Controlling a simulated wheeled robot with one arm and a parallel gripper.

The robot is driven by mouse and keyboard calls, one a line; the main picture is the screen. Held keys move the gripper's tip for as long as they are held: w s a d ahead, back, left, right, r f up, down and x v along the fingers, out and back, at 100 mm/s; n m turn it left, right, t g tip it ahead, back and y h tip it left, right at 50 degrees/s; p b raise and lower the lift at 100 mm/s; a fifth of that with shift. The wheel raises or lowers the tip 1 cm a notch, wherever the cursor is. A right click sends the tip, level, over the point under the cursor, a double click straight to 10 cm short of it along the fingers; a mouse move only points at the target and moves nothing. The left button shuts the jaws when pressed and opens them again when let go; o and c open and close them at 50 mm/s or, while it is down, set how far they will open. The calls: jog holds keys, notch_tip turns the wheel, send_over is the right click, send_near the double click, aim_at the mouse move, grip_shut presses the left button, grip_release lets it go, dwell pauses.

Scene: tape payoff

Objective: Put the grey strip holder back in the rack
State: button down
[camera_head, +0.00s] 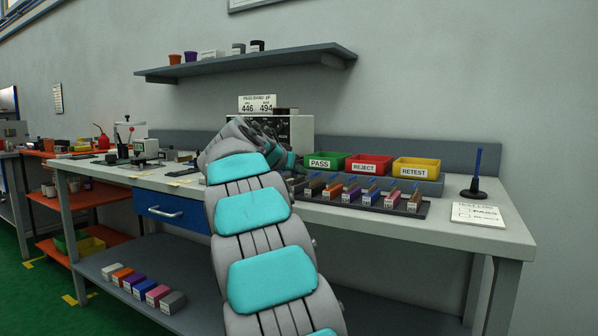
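A dark rack (424,211) lies along the front of the workbench, right of my arm. It holds a row of several small labelled blocks with coloured bodies, such as an orange one (336,191) and a pink one (392,200). A darker, greyish block (413,202) stands at its right end; I cannot tell whether this is the grey strip holder. My arm reaches up from the bottom centre to the bench. My gripper (290,160) is at its far end, left of the rack and partly hidden by the arm. I cannot make out its fingers or anything held.
Green PASS (326,161), red REJECT (368,164) and yellow RETEST (416,168) bins stand behind the rack. A penholder (473,193) and a card (478,215) are at the bench's right. Several coloured boxes, including a grey one (173,302), sit on the lower shelf.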

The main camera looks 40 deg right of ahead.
jog(key=c, duration=1.1)
grip_release()
jog(key=shift+o, duration=0.2)
jog(key=shift+r, duration=0.1)
jog(key=b+v, duration=0.1)
jog(key=v, duration=1.1)
jog(key=s+a+f+n+g+y, duration=0.1)
jog(key=s+a+f+n+y, duration=0.1)
jog(key=s+a+f, duration=0.35)
jog(key=s+a+f+n+g+y, duration=0.1)
jog(key=s+a+f+n+y, duration=0.2)
jog(key=s+f, duration=0.55)
jog(key=s+a+f+n+g+y, duration=0.1)
jog(key=s+a+f+n+y, duration=0.2)
jog(key=f, duration=0.8)
jog(key=s+a+f+n+g+y, duration=0.2)
jog(key=s+a+f, duration=0.6)
jog(key=s, duration=0.3)
jog(key=s+a+f+n+g+y, duration=0.1)
jog(key=s+a+f+n+y, duration=0.1)
jog(key=s+a+f, duration=0.7)
jog(key=s+n, duration=0.1)
jog(key=s, duration=0.1)
jog(key=shift+s+f+n+g, duration=0.3)
jog(key=shift+s+f+g, duration=0.05)
jog(key=shift+s+g, duration=0.05)
